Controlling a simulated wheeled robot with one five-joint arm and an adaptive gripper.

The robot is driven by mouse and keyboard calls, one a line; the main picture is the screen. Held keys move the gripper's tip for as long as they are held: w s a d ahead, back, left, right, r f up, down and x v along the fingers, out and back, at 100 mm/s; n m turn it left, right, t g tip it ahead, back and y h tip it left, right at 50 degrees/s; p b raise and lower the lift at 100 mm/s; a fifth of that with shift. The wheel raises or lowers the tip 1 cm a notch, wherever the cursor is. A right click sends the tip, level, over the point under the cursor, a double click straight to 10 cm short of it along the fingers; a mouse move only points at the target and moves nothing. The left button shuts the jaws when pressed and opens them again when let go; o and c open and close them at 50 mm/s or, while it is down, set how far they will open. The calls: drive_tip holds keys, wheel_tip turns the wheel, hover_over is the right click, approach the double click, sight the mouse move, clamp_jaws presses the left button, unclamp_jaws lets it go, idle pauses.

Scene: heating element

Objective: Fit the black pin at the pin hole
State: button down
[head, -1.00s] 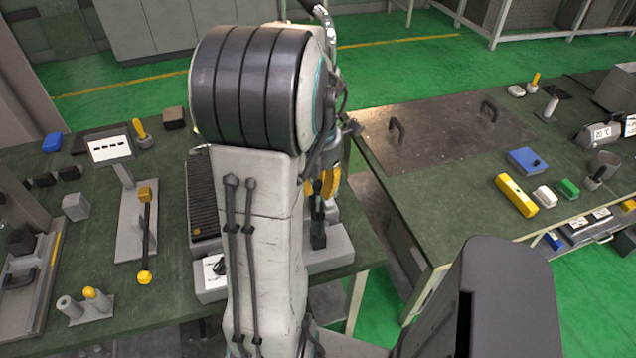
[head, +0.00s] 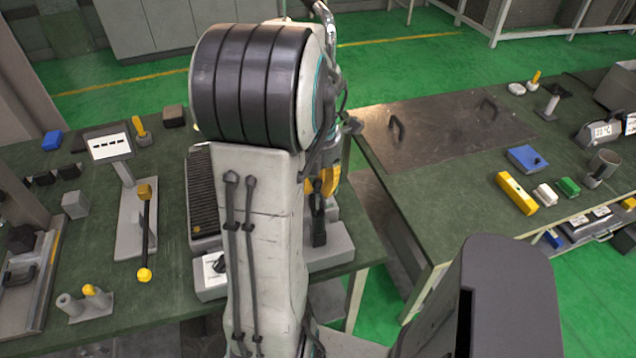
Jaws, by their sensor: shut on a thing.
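My gripper (head: 322,184) has yellow fingers and points down behind my arm, which hides much of it. It is shut on a dark upright piece, the black pin (head: 318,228), just below the fingers. The pin's lower end is in front of or at the grey block (head: 335,250) on the left table. I cannot tell whether it touches the block or is above it. The pin hole is not visible; my arm covers the left part of the block.
A dark ribbed heater (head: 202,200) and a white box with a black knob (head: 211,268) lie left of my arm. A grey stand with a black lever (head: 146,235) is further left. The right table (head: 430,190) stands across a gap.

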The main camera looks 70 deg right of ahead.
sight(318, 209)
drive_tip(key=shift+f+b, duration=1.35)
drive_tip(key=shift+f, duration=0.3)
idle(0.5)
drive_tip(key=shift+r+p, duration=1.05)
drive_tip(key=shift+r, duration=0.3)
drive_tip(key=shift+f+b, duration=1.25)
drive_tip(key=shift+f, duration=0.25)
idle(0.4)
drive_tip(key=c, duration=1.1)
unclamp_jaws()
drive_tip(key=shift+r, duration=0.15)
wheel_tip(318, 209, up, 12)
drive_tip(key=shift+a+f, duration=0.1)
